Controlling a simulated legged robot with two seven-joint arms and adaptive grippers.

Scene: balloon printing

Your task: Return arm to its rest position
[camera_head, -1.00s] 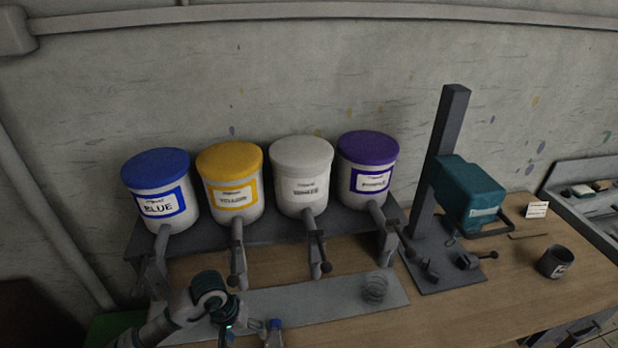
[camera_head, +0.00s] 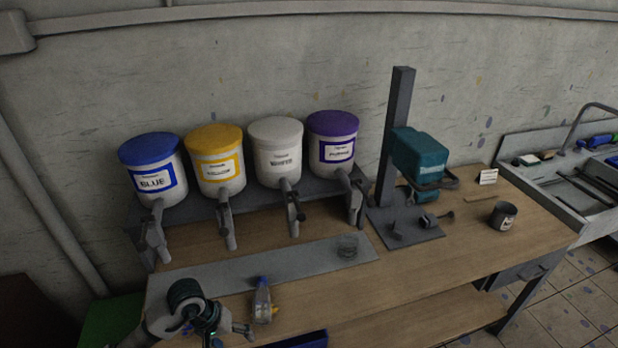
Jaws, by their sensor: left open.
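My left arm comes in at the bottom left, and its gripper (camera_head: 236,333) is low in the picture, partly cut off by the lower edge. The gripper is open and looks empty. A small clear bottle (camera_head: 262,303) with a blue cap and some yellow low on it stands upright just right of the gripper, near the bench's front. I cannot tell whether the gripper touches it. My right gripper is not in view.
Blue (camera_head: 151,170), yellow (camera_head: 216,161), white (camera_head: 276,153) and purple (camera_head: 332,146) paint tanks stand on a rack behind the metal plate (camera_head: 215,279). A teal machine (camera_head: 419,155) on a post and a dark cup (camera_head: 503,215) are further right. The bench's middle front (camera_head: 400,270) is clear.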

